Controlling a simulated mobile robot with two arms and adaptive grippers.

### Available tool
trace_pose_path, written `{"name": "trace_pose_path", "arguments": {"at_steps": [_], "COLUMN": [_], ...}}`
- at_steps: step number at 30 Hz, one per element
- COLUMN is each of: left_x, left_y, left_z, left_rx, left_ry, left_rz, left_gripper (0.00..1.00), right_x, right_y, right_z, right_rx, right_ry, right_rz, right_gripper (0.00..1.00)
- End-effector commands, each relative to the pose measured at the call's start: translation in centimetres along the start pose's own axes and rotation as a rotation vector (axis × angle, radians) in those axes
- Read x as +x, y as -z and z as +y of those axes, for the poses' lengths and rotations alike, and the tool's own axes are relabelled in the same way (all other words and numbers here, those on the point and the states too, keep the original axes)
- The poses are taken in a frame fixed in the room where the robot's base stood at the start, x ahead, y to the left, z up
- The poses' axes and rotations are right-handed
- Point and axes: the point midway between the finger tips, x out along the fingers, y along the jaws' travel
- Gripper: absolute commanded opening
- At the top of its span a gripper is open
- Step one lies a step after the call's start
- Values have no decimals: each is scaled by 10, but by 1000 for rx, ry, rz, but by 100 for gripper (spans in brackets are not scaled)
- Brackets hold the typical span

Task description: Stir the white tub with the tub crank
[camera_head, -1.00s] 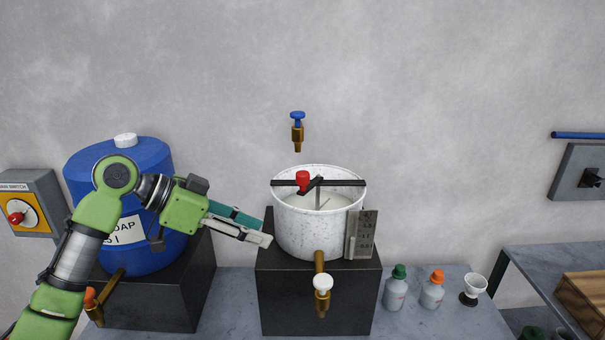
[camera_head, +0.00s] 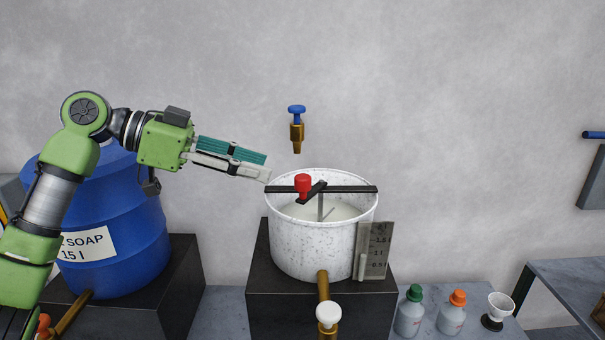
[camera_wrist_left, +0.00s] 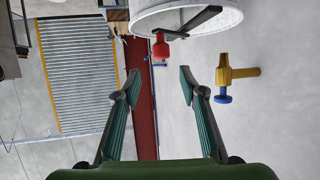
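The white tub (camera_head: 312,247) stands on a black block, with pale liquid inside. A dark bar spans its rim, and the tub crank (camera_head: 318,188) sits at its middle with an upright red knob (camera_head: 303,183). My left gripper (camera_head: 266,167) is at the tub's left, tips near the rim's left edge and short of the red knob. In the left wrist view its fingers (camera_wrist_left: 158,80) are spread with nothing between them. The red knob (camera_wrist_left: 160,48) shows beyond the tips there, under the tub's rim (camera_wrist_left: 222,22). My right gripper is not in view.
A blue tap (camera_head: 297,128) hangs on the wall above the tub. A blue soap barrel (camera_head: 135,240) stands on a block at left. A gauge plate (camera_head: 378,250) and white-handled spout (camera_head: 328,315) are at the tub's front. Bottles (camera_head: 410,312) and a cup (camera_head: 500,308) stand right.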

Motion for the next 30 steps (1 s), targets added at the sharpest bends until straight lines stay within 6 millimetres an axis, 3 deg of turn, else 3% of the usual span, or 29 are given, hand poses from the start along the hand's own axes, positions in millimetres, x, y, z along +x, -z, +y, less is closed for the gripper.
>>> {"name": "trace_pose_path", "arguments": {"at_steps": [6,12,18,26,27,30], "left_x": [48,80,95,97,97,97], "left_y": [3,2,0,-1,-1,-1], "left_z": [1,1,0,0,0,0], "left_rx": [-1,-1,0,0,0,0], "left_ry": [-3,-3,0,1,1,0], "left_rz": [-1,-1,-1,-1,-1,-1], "left_gripper": [38,38,38,38,35,10], "right_x": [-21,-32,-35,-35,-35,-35], "right_y": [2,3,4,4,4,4], "right_z": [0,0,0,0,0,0], "right_rx": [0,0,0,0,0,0], "right_ry": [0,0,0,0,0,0], "right_rz": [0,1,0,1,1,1], "right_gripper": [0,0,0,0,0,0]}}
